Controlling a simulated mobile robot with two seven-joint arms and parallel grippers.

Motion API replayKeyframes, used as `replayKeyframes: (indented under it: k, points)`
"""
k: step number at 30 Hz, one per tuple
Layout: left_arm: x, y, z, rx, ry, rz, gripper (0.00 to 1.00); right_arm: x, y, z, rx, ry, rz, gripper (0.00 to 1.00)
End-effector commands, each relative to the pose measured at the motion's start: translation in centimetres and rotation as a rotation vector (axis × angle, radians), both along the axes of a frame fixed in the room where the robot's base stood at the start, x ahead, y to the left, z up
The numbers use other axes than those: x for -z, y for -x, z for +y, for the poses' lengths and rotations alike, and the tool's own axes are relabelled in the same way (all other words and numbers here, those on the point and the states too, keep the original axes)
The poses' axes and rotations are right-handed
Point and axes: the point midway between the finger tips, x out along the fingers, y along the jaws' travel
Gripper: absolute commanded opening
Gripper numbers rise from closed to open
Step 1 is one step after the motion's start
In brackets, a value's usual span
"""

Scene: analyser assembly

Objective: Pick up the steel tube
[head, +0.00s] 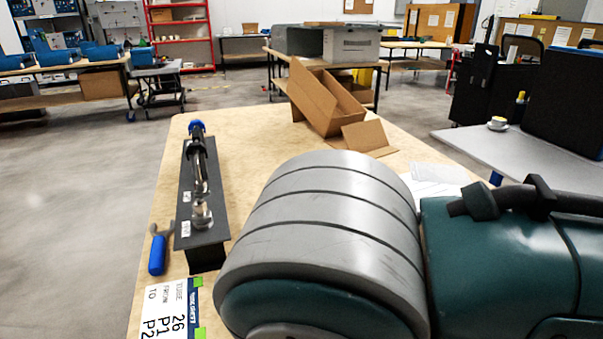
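A narrow dark rack (212,232) stands lengthwise on the left side of the light wooden table. A shiny metal tube (199,172), which looks like the steel tube, is at the middle of the rack, with a dark fitting (196,146) and a blue cap (197,127) beyond it. A second shiny metal piece (202,213) is nearer on the rack. I cannot tell how the tube is seated. Neither of my grippers is in view. A large grey and teal link of my own arm covers the front right and hides part of the table.
A blue-handled tool (158,254) and a printed card (168,309) lie by the table's left edge. An open cardboard box (325,100) stands at the far end, with white paper (436,174) on the right. The wooden table (245,130) is clear between rack and box.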

Motion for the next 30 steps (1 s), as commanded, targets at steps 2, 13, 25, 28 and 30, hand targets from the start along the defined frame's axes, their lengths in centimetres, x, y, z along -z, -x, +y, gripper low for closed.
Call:
replayKeyframes:
  k: [2,13,25,28,30]
  points:
    - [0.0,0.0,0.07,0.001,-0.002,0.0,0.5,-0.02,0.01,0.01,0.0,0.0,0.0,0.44]
    - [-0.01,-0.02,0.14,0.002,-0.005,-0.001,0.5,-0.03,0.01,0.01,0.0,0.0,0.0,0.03]
    - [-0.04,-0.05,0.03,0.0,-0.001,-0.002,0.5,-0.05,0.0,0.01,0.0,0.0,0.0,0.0]
    - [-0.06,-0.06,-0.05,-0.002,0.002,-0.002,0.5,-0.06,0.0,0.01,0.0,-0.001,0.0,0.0]
    - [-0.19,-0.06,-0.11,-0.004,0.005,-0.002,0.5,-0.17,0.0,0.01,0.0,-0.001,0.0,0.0]
